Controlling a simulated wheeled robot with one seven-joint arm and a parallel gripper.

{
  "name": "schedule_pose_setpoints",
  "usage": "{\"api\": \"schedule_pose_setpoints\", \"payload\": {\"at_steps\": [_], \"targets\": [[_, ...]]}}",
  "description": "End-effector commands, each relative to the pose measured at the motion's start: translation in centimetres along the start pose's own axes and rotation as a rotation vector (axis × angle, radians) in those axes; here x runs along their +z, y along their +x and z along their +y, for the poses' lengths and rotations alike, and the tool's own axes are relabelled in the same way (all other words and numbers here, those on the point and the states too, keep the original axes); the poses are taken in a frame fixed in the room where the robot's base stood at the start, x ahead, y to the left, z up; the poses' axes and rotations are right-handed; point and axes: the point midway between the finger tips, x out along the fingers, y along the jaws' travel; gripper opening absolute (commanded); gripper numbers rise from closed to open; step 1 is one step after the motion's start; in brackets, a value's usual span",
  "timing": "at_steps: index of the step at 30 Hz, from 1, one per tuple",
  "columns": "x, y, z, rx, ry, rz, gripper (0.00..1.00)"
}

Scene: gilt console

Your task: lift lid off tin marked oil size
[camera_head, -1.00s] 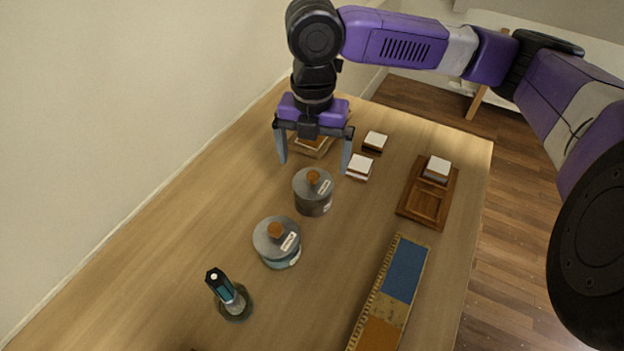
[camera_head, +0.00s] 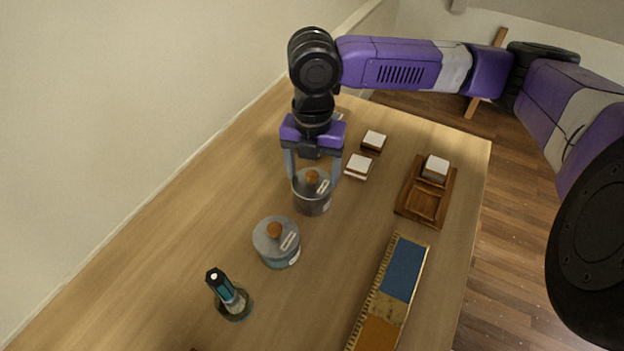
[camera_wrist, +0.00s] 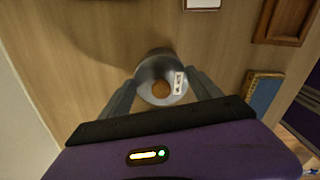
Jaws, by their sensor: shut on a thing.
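Two grey lidded tins with orange-brown knobs and pale labels stand on the wooden table. The label words are too small to read. My gripper (camera_head: 314,181) is over the farther tin (camera_head: 312,205), with one finger on each side of its lid (camera_head: 301,179). It is shut on that lid. The lid still sits on the tin's body. In the wrist view the lid (camera_wrist: 147,73) shows between the fingertips, with its knob and label. The nearer tin (camera_head: 281,258) has its lid (camera_head: 262,241) on and stands clear of my gripper.
A teal bottle-like object (camera_head: 221,287) stands on a round base near the front. Two small white-topped blocks (camera_head: 374,140) (camera_head: 357,165) lie right of the gripper. A wooden tray (camera_head: 410,207) and a long blue-and-orange panel (camera_head: 403,268) lie at right. The wall rises at left.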

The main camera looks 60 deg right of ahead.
Motion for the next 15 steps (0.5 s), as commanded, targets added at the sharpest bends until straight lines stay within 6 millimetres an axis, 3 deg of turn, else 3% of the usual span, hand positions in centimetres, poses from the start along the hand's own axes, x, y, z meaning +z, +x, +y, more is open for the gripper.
{"api": "schedule_pose_setpoints", "payload": {"at_steps": [8, 15], "targets": [[0.0, -0.4, 0.0, 0.001, 0.0, 0.0, 0.34], [0.1, -3.1, 0.0, 0.002, 0.0, -0.003, 0.34]]}}
